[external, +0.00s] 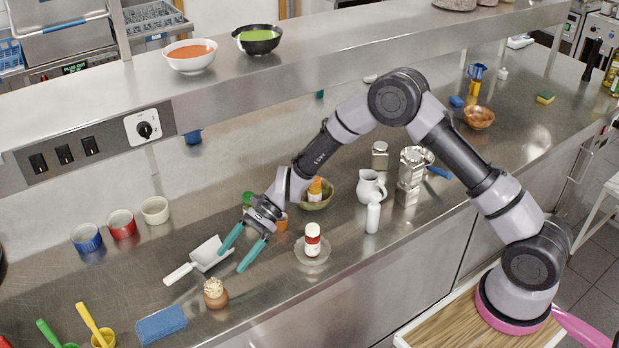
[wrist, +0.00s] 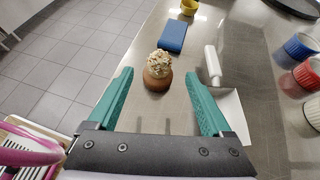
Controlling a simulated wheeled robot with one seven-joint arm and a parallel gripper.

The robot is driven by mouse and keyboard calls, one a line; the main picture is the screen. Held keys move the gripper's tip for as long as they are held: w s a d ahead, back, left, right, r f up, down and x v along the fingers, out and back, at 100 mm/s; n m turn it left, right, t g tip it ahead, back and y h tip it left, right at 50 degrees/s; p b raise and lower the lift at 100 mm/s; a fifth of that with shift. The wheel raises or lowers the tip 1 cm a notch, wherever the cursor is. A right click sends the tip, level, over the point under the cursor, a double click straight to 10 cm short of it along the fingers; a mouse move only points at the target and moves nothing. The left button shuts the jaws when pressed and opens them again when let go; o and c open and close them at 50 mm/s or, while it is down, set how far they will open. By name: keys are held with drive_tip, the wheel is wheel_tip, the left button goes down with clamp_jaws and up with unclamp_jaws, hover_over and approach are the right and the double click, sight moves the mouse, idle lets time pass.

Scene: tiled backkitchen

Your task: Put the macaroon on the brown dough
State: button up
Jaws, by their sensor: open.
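The macaroon (external: 214,286), a pale, crumbly mound, sits on top of the brown dough (external: 216,301), a round brown piece standing on the steel counter near its front edge. In the wrist view the macaroon (wrist: 160,63) and the brown dough (wrist: 157,82) are ahead of the fingertips, roughly midway between them, with the macaroon looking upright and resting on the dough. My gripper (external: 230,261) is open and empty, its teal fingers apart, above the counter to the upper right of the pair. Both fingers (wrist: 159,76) are clear of it in the wrist view.
A white-handled scoop (external: 205,253) lies close to the gripper on the left. A shaker jar (external: 312,240) on a glass dish stands to the right. Small blue, red and white bowls (external: 121,225) are at the back.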

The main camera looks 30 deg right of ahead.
drive_tip(key=shift+v, duration=1.4)
drive_tip(key=s+d+r+n+t+h, duration=0.2)
drive_tip(key=s+d+r+n, duration=0.1)
drive_tip(key=d+r, duration=0.7)
drive_tip(key=s+d+r+n+t+h, duration=0.2)
drive_tip(key=s+d+r+n, duration=0.1)
drive_tip(key=d+r, duration=0.7)
drive_tip(key=s+d+r+n+t+h, duration=0.2)
drive_tip(key=s+d+r, duration=0.3)
drive_tip(key=s+d, duration=0.5)
drive_tip(key=s+d+r+n+t+h, duration=0.3)
drive_tip(key=s+d+r+t, duration=0.1)
drive_tip(key=s+d, duration=0.5)
drive_tip(key=shift+s+d+r+h, duration=0.35)
drive_tip(key=shift+s+d+h, duration=0.05)
drive_tip(key=shift+d, duration=0.3)
